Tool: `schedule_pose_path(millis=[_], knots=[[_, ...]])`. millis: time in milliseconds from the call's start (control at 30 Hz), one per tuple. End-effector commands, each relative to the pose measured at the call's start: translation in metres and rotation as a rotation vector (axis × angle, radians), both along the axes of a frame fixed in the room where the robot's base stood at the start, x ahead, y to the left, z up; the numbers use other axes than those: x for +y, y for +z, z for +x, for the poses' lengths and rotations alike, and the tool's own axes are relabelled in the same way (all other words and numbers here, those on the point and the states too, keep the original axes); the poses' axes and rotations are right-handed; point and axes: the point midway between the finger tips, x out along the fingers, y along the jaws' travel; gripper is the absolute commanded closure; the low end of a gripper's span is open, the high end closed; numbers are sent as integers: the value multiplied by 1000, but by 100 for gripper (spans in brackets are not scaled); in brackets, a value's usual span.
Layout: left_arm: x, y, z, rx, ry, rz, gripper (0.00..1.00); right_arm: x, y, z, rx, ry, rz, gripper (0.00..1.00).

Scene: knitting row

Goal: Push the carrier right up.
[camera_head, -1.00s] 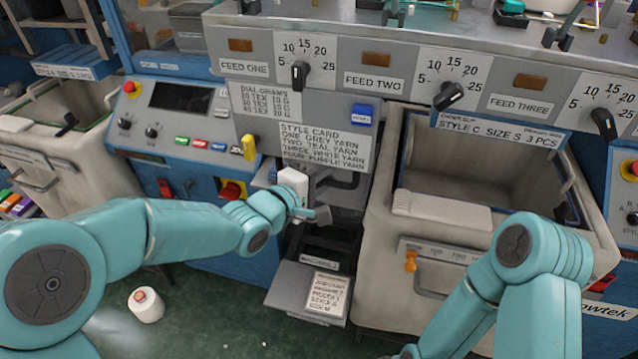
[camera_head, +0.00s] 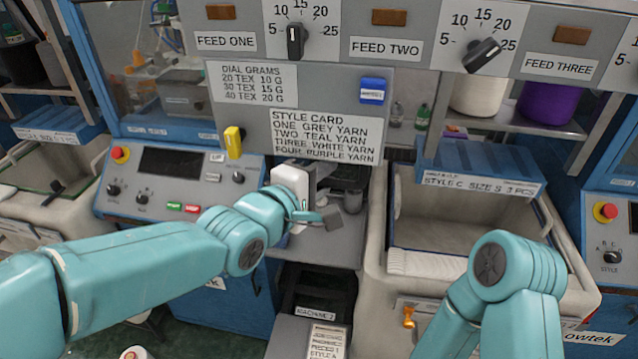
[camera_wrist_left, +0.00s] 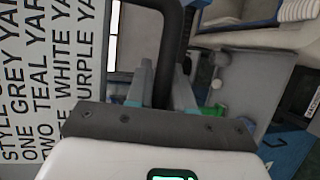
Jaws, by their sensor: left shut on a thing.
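My left gripper (camera_head: 322,214) is in the recess below the style card (camera_head: 325,135), and its white wrist housing (camera_head: 291,183) hides part of it. In the left wrist view the two fingers (camera_wrist_left: 162,88) are closed around a black bent bar (camera_wrist_left: 166,45), which looks like the carrier's handle. The rest of the carrier cannot be made out clearly. A dark rounded part (camera_head: 352,196) shows just right of the gripper in the head view. My right arm is at the lower right; its gripper is not in view.
A yellow lever (camera_head: 234,142) and a blue tab (camera_head: 372,90) are on the machine front. A cream bin (camera_head: 480,262) stands to the right, below a blue Style C sign (camera_head: 482,178). A control panel (camera_head: 178,180) is on the left.

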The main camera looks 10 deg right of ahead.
Motion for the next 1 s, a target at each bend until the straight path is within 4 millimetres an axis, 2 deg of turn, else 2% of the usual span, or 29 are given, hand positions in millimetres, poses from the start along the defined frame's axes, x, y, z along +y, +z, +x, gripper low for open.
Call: schedule_pose_path(millis=[33,300,900,933,1000], knots=[[2,19,0,-14,5,-11,100,0,9,0,0,0,0,57],[2,43,-6,-11,5,-11,100,0,22,0,0,0,0,57],[4,52,-6,-14,3,-10,100,0,26,0,0,0,0,57],[4,52,-6,-14,3,-10,75,0,26,0,0,0,0,57],[4,51,-6,-14,3,-10,58,0,26,0,0,0,0,57]])
